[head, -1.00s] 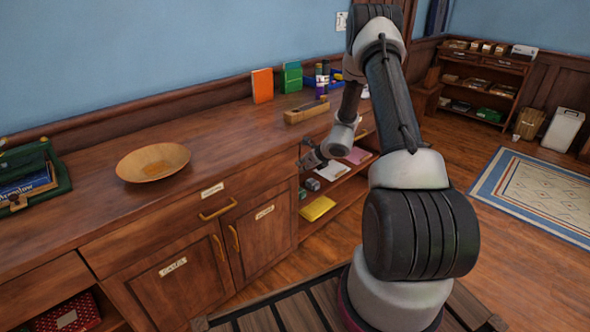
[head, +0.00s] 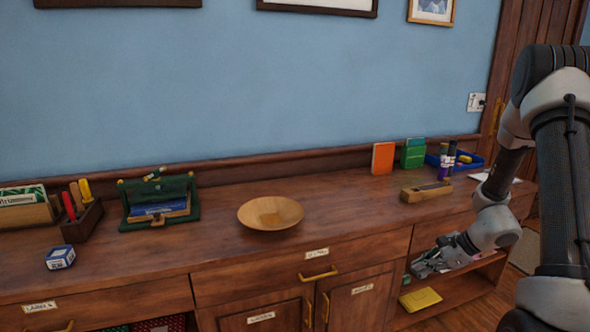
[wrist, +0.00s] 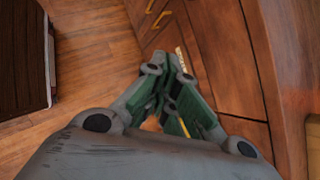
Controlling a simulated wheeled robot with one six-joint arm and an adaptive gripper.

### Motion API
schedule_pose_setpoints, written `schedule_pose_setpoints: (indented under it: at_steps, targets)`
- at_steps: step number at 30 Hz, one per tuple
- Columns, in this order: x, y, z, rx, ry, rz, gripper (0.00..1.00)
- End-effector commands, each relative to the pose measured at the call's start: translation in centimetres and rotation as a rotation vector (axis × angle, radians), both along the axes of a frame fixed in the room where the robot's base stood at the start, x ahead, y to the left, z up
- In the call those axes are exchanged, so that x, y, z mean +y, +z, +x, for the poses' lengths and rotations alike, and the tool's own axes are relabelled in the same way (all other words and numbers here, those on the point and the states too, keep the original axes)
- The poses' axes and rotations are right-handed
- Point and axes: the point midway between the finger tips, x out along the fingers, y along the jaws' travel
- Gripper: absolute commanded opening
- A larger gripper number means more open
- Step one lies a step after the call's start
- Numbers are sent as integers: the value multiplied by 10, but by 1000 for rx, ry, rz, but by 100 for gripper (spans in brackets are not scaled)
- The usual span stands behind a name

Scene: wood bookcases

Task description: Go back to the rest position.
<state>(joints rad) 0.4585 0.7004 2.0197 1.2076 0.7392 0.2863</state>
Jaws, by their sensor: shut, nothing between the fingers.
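My gripper (head: 437,260) is at the right in the head view, in front of the open shelves below the counter's right part. It is shut and empty. In the wrist view my gripper (wrist: 172,100) points down past the wooden cabinet fronts, with the floor to the left. My arm rises along the right edge of the head view, bent at the elbow.
The counter (head: 340,215) holds a wooden bowl (head: 270,213), a green case (head: 158,203), a wooden block (head: 426,191), an orange book (head: 383,158) and a blue tray (head: 470,163). A yellow item (head: 420,299) lies on the lower shelf. Floor (wrist: 85,100) shows beside the cabinet.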

Motion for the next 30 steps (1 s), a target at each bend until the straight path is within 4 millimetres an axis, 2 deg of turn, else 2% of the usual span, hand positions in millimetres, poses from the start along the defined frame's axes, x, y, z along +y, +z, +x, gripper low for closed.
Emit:
schedule_pose_setpoints:
  at_steps: [1,8,12,18,24,30]
  targets:
    - [6,20,-16,-25,117,-35,0]
    - [21,108,-104,-123,698,-226,0]
    - [18,158,-156,-169,1025,-373,0]
    - [5,218,-215,-217,1376,-609,0]
    - [-1,265,-252,-292,1552,-867,0]
    - [13,297,-264,-434,1562,-1026,0]
